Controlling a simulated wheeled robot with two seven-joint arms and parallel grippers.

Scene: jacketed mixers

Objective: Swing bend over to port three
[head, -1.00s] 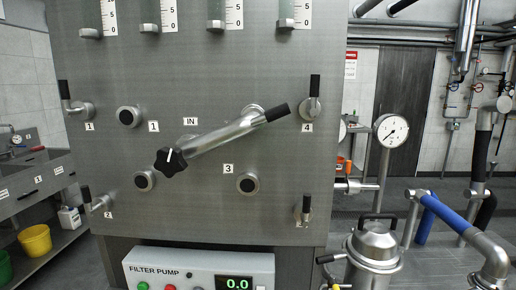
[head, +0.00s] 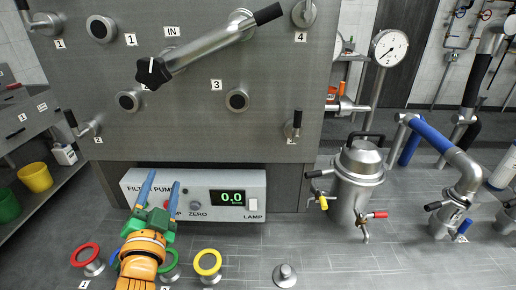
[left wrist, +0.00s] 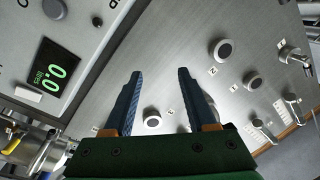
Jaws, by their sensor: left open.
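The bend (head: 205,50) is a grey metal pipe lying slantwise across the steel panel (head: 270,60). Its black star knob (head: 152,72) is at the lower left, and its black handle end (head: 268,13) at the upper right. Port three (head: 237,99) is a dark round port right of the label 3, apart from the knob and uncovered. My left gripper (head: 162,180) is open and empty, blue fingers up, in front of the pump box below the panel. In the left wrist view its fingers (left wrist: 162,95) stand apart before the panel. My right gripper is out of view.
The filter pump box (head: 285,190) sits under the panel. Port one (head: 101,28) is at the upper left, another port (head: 130,100) below the knob. Small valve handles (head: 297,125) stick out of the panel. Coloured rings (head: 208,262) stand low in front; a steel vessel (head: 358,175) stands right.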

